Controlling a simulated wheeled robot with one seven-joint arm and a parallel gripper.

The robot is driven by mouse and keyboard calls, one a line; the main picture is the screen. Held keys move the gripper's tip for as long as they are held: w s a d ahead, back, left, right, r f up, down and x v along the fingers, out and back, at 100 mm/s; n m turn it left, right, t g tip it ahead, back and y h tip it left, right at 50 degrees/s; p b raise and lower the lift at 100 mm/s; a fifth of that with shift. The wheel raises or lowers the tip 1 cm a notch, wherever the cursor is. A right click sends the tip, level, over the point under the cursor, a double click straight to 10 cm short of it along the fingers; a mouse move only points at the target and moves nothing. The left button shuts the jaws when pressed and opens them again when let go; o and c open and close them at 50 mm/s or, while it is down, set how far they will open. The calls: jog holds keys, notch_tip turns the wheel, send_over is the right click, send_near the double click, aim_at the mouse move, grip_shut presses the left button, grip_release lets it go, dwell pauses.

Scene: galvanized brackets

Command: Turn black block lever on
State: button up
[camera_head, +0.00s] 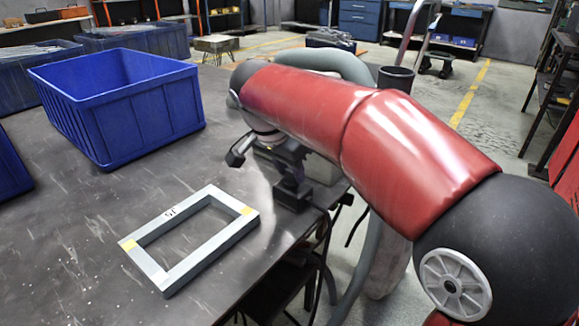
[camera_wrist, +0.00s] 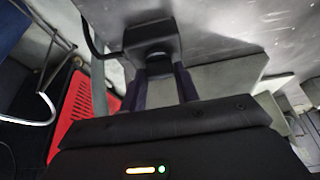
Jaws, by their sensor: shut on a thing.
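The black block lever (camera_head: 292,195) sits at the right edge of the dark table. In the wrist view the black block (camera_wrist: 151,42) is at the upper middle, straight ahead of my gripper (camera_wrist: 160,76). The two dark fingers reach up to the block, one on each side of its near part, and are shut on it. In the head view my gripper (camera_head: 289,170) comes down onto the block from above, partly hidden by my red arm. The fingertips and the lever's exact angle are too small and covered to tell.
A grey rectangular frame (camera_head: 190,238) lies on the table left of the block. A blue bin (camera_head: 125,105) stands farther back. A grey hose and cables run beside the table edge. In the wrist view a red slotted thing (camera_wrist: 75,115) shows at left.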

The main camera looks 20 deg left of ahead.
jog(key=o, duration=1)
jog(key=p+v, duration=0.1)
jog(key=v, duration=0.6)
jog(key=shift+s+r, duration=0.2)
jog(key=shift+r, duration=0.15)
